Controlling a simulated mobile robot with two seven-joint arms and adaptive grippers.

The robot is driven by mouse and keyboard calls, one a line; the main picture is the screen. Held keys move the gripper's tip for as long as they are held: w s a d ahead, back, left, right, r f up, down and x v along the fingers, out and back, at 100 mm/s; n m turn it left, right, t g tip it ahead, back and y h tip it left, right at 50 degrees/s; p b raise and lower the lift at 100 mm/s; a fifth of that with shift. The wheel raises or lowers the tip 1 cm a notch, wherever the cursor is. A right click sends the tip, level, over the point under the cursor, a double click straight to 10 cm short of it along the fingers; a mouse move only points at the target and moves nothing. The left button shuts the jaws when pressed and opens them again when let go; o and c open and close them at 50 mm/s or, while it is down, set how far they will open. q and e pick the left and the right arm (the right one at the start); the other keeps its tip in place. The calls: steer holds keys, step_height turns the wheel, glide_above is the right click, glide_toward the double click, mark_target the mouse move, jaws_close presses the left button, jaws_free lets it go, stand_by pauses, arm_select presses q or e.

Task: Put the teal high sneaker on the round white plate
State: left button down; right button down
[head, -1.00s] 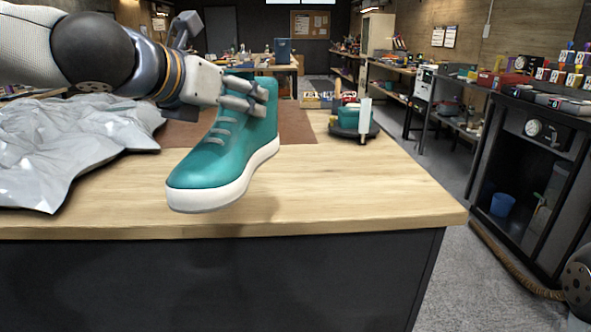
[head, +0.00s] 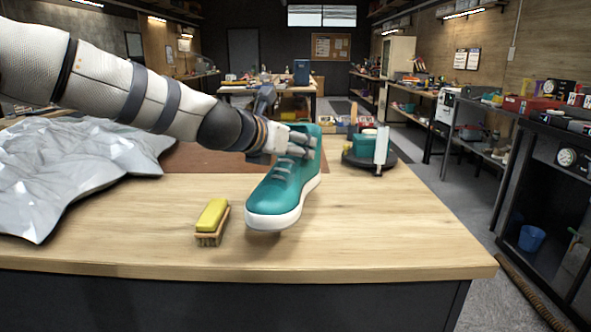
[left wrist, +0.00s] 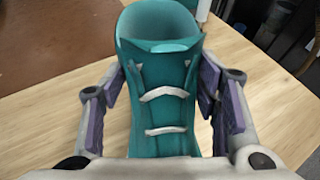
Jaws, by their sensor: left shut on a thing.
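The teal high sneaker (head: 277,196) has a white sole and grey laces. Its toe points toward the front of the wooden table, and a shadow shows under it; the exact gap to the table is unclear. My left gripper (head: 299,143) is shut on its upper near the ankle. In the left wrist view the sneaker (left wrist: 163,100) sits between the two fingers (left wrist: 170,98), its opening at the top. I see no round white plate in either view. My right gripper is not in view.
A yellow-backed brush (head: 211,222) lies on the table (head: 360,235) left of the sneaker. Crumpled silver sheeting (head: 70,170) covers the left side, and a brown mat (head: 205,161) lies behind. A dark round stand (head: 372,163) with a white upright item (head: 381,147) is behind right. The front right is clear.

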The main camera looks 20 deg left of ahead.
mark_target(295, 167)
arm_select(q)
steer(key=shift+w+d+f, duration=0.1)
steer(key=shift+w+f, duration=0.15)
steer(key=shift+f, duration=0.25)
steer(key=shift+w+f, duration=0.2)
steer(key=shift+f, duration=0.3)
steer(key=f, duration=0.2)
steer(key=w+f, duration=0.1)
steer(key=shift+f+b, duration=0.35)
steer(key=shift+b, duration=0.05)
steer(key=shift+s+r, duration=0.1)
steer(key=c, duration=0.6)
jaws_free()
